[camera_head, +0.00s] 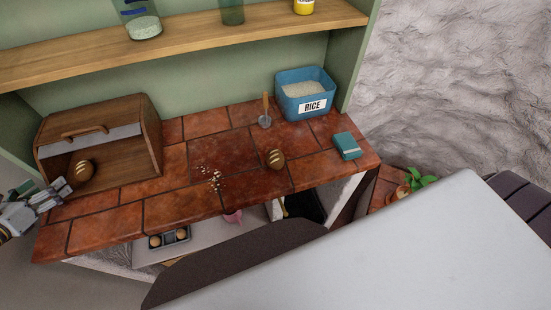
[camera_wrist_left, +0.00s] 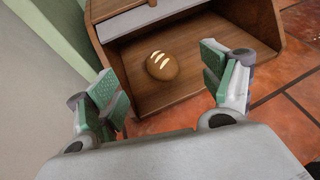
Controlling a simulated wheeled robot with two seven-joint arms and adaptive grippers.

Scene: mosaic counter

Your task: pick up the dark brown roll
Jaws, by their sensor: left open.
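One brown roll (camera_head: 85,170) with pale score marks sits in the open wooden bread box (camera_head: 130,165) at the left of the counter. It also shows in the left wrist view (camera_wrist_left: 162,67), inside the box and ahead of the fingers. A second scored brown roll (camera_head: 275,158) lies on the tiles right of centre. I cannot tell for sure which roll is darker. My left gripper (camera_head: 48,189) is open and empty in front of the box. In the left wrist view its green-padded fingers (camera_wrist_left: 166,88) stand apart, framing the first roll without touching it. My right gripper is out of view.
A blue rice bin (camera_head: 304,98), a small scoop (camera_head: 265,118) and a teal packet (camera_head: 347,147) stand on the right side of the counter. Pale crumbs (camera_head: 215,180) lie mid-counter. A wooden shelf (camera_head: 200,42) runs above. The box's raised lid (camera_wrist_left: 150,18) overhangs its opening.

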